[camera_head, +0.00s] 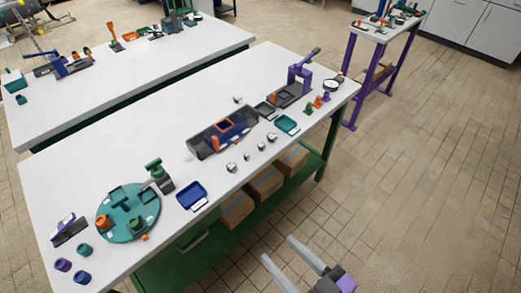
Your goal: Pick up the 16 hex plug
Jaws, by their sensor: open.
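Several small silvery plugs (247,157) sit in a loose row on the white table, in front of a dark grey and blue holder. Another silvery piece (238,99) lies behind the holder. They are too small for me to read a size, so I cannot tell which is the 16 hex plug. My gripper (278,248) shows at the bottom of the view, its two grey fingers apart and nothing between them. It is out over the floor in front of the table, well apart from the plugs.
The holder (198,149) stands behind the plugs. A blue tray (192,196) and a green tray (287,125) flank the row. A green round plate (112,232) and a purple press (301,71) stand farther out. Boxes (266,184) fill the lower shelf.

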